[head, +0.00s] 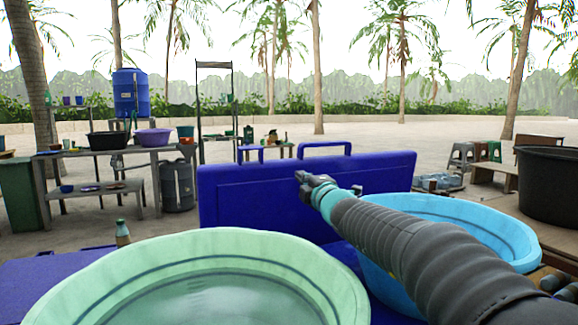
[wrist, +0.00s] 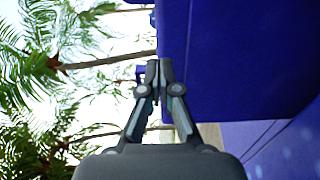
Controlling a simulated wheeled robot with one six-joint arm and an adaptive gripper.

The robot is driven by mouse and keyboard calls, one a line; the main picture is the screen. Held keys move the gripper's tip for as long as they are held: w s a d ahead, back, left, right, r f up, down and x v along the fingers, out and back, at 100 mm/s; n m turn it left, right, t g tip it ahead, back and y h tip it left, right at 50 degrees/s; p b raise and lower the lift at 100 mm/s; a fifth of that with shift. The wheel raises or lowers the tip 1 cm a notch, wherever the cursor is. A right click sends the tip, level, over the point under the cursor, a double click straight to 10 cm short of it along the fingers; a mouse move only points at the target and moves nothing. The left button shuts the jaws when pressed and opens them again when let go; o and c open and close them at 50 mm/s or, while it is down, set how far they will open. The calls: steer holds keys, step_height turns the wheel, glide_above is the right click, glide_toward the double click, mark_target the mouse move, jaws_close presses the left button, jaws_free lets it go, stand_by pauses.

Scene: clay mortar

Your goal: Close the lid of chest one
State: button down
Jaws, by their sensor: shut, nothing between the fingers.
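A dark blue chest lid (head: 375,172) with two handles on its top edge stands open, near upright, in the middle of the head view. Part of the blue chest body (head: 350,258) shows below it, mostly hidden by basins. In the wrist view the lid (wrist: 245,60) fills the upper right. My gripper (head: 300,178) is shut and empty, with its tips in front of the lid's face in the head view. In the wrist view my gripper (wrist: 158,66) is by the lid's edge; I cannot tell whether they touch. No chest number is readable.
A green basin (head: 60,276) and a light blue basin (head: 505,232) stand close in front. A small bottle (head: 123,234) is at left. A black tub (head: 548,190) stands at right. Sandy ground behind the lid is mostly open, with tables and stools farther off.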

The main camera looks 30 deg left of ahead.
mark_target(288, 165)
steer(key=p+x, duration=0.2)
steer(key=x, duration=0.6)
steer(key=shift+p, duration=0.35)
